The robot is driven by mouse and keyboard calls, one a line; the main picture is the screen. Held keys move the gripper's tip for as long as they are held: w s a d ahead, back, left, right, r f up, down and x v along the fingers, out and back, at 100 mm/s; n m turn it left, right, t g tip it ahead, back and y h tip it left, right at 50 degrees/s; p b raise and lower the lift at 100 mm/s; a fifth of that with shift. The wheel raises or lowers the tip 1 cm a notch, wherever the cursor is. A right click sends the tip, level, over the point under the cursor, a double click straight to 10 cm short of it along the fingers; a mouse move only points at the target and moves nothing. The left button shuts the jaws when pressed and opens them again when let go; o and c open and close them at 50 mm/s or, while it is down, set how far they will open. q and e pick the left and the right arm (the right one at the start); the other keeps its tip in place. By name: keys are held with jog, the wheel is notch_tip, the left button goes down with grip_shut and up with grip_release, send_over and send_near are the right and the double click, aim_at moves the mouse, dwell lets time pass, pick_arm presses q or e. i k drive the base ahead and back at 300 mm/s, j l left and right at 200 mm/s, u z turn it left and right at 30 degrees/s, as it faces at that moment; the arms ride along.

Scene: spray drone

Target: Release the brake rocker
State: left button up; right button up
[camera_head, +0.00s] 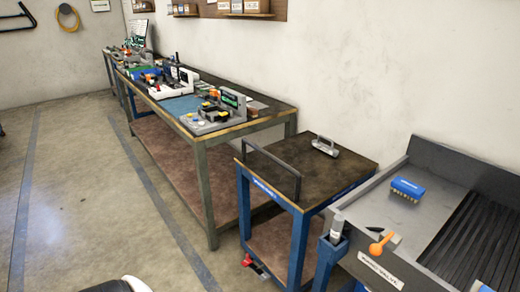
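Small red parts (248,260) show low at the foot of the blue-legged cart (300,142), beside a dark caster on the floor. They look like a brake rocker on the caster, but they are too small to tell which way it is tilted. Neither of my grippers is in view. A white and black rounded part at the bottom edge looks like part of my own body.
Floor at left is clear.

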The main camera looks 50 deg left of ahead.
aim_at(263, 277)
jog(key=u, duration=1.55)
jog(key=i+j+z, duration=0.1)
jog(key=i+j, duration=0.15)
jog(key=i+j+z, duration=0.1)
jog(key=i+j, duration=0.2)
jog(key=j, duration=0.15)
jog(key=i+j+z, duration=0.1)
jog(key=i+j, duration=0.15)
jog(key=j, duration=0.15)
jog(key=i+j+z, duration=0.1)
jog(key=j, duration=0.3)
jog(key=i+j+z, duration=0.1)
jog(key=i+j, duration=0.25)
jog(key=j, duration=0.1)
